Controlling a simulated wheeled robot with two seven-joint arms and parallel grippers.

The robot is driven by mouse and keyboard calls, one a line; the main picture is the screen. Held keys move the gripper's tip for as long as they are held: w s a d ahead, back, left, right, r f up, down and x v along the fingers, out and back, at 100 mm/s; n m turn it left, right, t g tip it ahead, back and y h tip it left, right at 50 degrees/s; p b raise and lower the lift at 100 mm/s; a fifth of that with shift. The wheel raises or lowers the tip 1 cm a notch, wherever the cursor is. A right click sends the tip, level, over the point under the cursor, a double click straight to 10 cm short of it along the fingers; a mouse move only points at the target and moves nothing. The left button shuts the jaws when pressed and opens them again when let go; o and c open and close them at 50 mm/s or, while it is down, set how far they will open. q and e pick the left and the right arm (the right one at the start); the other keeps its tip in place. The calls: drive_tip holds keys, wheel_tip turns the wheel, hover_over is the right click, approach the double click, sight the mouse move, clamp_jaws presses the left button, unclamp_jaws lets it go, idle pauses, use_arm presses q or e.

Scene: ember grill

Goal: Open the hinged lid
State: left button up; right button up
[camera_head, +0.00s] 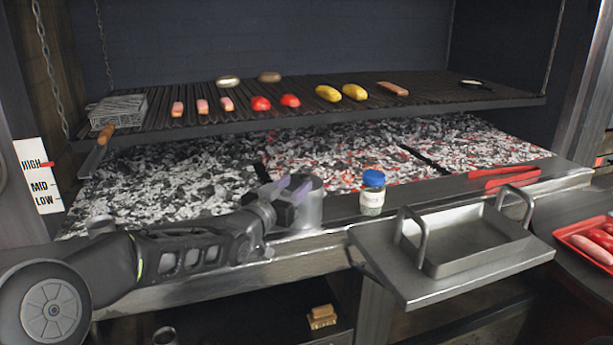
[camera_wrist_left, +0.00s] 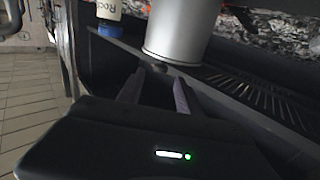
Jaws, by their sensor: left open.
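A grey metal canister (camera_head: 312,207) stands on the grill's front ledge. It shows as a pale cylinder in the left wrist view (camera_wrist_left: 178,32), where the picture looks upside down, with a small dark knob (camera_wrist_left: 160,68) at its rim. I cannot make out a hinge, and the lid looks closed. My left gripper (camera_head: 289,188) is at the canister's left side near its top and hides part of it. In the left wrist view the two fingers (camera_wrist_left: 156,86) are apart, with the knob just beyond the tips and nothing held. My right gripper is not in view.
A blue-capped jar (camera_head: 372,192) stands right of the canister. A handled metal tray (camera_head: 470,240) lies further right on a side shelf, near red tongs (camera_head: 503,178). Behind are glowing coals (camera_head: 340,155) and a raised grate (camera_head: 440,95) with food.

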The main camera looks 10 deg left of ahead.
sight(303, 178)
use_arm(q)
drive_tip(key=x, duration=0.6)
drive_tip(key=shift+p, duration=0.3)
clamp_jaws()
idle(1.1)
